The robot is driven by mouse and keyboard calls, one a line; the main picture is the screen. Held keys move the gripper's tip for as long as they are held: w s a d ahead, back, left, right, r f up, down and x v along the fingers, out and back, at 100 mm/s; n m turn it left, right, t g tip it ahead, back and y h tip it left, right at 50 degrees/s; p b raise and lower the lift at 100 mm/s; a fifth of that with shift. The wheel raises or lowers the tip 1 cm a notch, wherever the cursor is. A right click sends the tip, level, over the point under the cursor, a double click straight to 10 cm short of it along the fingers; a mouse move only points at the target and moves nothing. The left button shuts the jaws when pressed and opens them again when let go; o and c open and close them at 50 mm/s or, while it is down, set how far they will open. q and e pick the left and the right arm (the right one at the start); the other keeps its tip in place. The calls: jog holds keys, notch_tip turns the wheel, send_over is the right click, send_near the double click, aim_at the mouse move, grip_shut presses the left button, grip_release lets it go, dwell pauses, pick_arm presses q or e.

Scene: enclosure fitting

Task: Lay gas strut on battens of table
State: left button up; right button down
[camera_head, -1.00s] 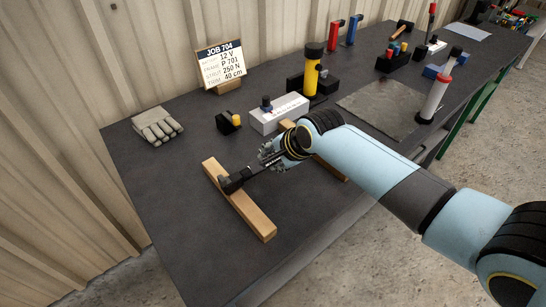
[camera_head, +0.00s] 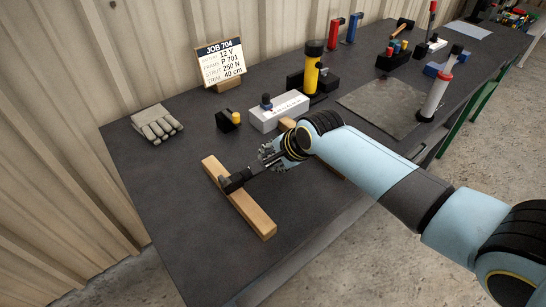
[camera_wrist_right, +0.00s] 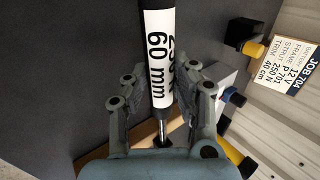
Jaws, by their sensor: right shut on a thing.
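The gas strut (camera_head: 234,182) is dark, and its near end lies over the left wooden batten (camera_head: 245,208); whether it touches the wood is hard to tell. In the right wrist view the strut (camera_wrist_right: 159,50) is a black tube with a white label reading "60 mm" and a thin rod. My right gripper (camera_head: 268,158) is shut around the strut, with a finger on each side of it in the right wrist view (camera_wrist_right: 159,88). The right batten (camera_head: 288,124) is mostly hidden behind my right arm. My left gripper is out of view.
Grey gloves (camera_head: 157,124), a job sign (camera_head: 220,65), a small block with a yellow knob (camera_head: 228,121) and a white box (camera_head: 279,112) stand behind. A yellow cylinder (camera_head: 312,72) is farther back. The table left of the batten is clear.

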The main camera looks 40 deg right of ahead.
jog(key=c, duration=1)
grip_release()
jog(key=v, duration=1.2)
